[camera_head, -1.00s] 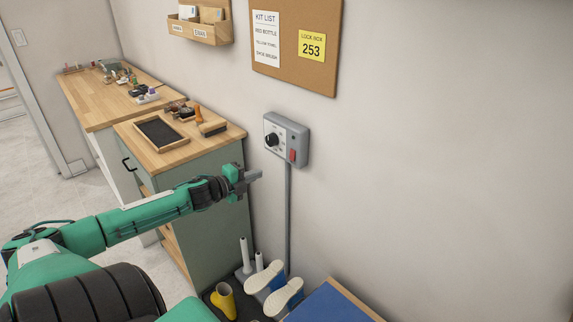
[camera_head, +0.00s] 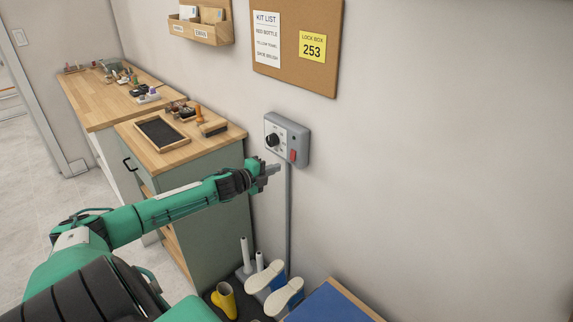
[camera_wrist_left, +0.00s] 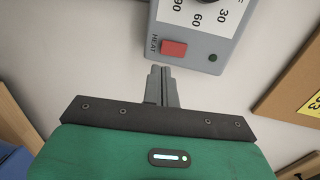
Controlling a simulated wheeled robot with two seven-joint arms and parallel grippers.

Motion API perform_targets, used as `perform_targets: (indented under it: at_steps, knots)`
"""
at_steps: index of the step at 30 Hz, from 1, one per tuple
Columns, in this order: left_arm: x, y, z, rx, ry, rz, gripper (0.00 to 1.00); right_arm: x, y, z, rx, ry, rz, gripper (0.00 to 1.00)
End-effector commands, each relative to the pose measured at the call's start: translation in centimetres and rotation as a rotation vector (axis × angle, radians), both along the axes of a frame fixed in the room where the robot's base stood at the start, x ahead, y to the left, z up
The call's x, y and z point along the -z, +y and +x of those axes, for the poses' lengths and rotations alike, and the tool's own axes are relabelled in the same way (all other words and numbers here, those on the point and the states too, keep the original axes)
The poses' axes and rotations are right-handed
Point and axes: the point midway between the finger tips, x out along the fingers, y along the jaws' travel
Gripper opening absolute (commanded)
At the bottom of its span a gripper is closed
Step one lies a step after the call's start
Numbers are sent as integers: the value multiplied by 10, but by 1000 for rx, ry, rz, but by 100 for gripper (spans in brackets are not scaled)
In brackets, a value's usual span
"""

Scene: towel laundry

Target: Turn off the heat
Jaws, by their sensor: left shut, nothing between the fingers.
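A grey control box (camera_head: 299,146) is fixed on the wall, with a black dial (camera_head: 272,140) on its white face and a red switch (camera_head: 292,156) at its lower right. In the left wrist view the red switch (camera_wrist_left: 174,49) sits beside the word HEAT, with a small green light (camera_wrist_left: 213,57) near it. My left gripper (camera_head: 278,168) is shut and empty, just below the box. In the left wrist view its fingertips (camera_wrist_left: 160,70) point at the red switch, and I cannot tell whether they touch it. My right gripper is not in view.
A grey conduit (camera_head: 288,225) runs down the wall from the box. A wooden-topped cabinet (camera_head: 222,138) stands to the left, with a tray and brushes on it. The wall to the right is clear.

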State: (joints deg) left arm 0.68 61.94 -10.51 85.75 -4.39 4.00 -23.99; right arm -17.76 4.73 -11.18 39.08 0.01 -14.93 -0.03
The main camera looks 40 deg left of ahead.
Motion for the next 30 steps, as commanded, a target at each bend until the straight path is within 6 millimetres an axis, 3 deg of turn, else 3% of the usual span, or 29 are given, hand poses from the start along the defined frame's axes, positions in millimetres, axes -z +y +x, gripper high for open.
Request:
perform_targets:
  at_steps: [18, 30]
  knots:
    - [7, -4, 51, -1, -1, -1, 0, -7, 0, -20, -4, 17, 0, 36]
    - [10, -5, 60, 0, 1, 0, 0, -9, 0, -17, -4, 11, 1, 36]
